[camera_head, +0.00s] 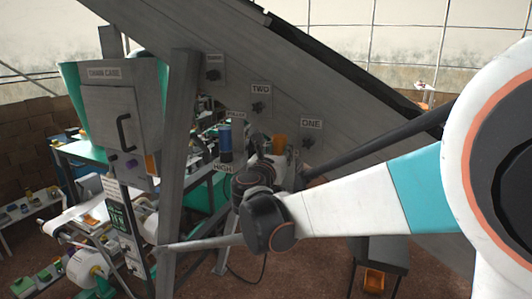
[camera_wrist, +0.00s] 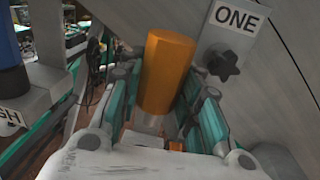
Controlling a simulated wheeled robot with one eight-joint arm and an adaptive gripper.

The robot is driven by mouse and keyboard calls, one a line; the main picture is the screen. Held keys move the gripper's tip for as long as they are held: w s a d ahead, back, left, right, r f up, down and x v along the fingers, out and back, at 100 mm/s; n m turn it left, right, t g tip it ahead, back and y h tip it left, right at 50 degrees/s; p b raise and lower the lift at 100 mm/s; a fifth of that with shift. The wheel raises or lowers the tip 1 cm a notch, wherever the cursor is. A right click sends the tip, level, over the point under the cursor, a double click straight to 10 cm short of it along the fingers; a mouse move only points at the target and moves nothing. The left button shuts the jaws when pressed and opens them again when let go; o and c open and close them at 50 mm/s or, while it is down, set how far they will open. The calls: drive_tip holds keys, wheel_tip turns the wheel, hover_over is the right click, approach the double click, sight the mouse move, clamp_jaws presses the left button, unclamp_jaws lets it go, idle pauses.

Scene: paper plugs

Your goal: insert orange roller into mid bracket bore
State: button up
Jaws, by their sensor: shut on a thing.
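The orange roller (camera_wrist: 166,68) stands upright between the teal-sided fingers of my gripper (camera_wrist: 163,95) in the wrist view, with a paler metallic section below it. My gripper is shut on it. In the head view the roller (camera_head: 279,144) is a small orange patch beside my gripper (camera_head: 287,160), in front of the sloping grey panel. A blue cylinder (camera_head: 225,142) stands on a bracket labelled HIGH to its left; it also shows in the wrist view (camera_wrist: 10,60). I cannot make out the mid bracket or its bore; my arm and gripper cover part of that area.
Black star knobs sit on the panel under labels ONE (camera_head: 311,124) and TWO (camera_head: 261,89). A grey post (camera_head: 177,130) and the chain case (camera_head: 120,115) stand left. An orange bin (camera_head: 374,280) is low on the right. A dark bar crosses right of my gripper.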

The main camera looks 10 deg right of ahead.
drive_tip(key=shift+f+b, duration=2.5)
drive_tip(key=shift+f, duration=0.45)
drive_tip(key=shift+f+b, duration=2.05)
drive_tip(key=shift+b, duration=0.05)
drive_tip(key=o, duration=1.2)
wheel_tip(320, 180, up, 10)
drive_tip(key=shift+s+r, duration=0.1)
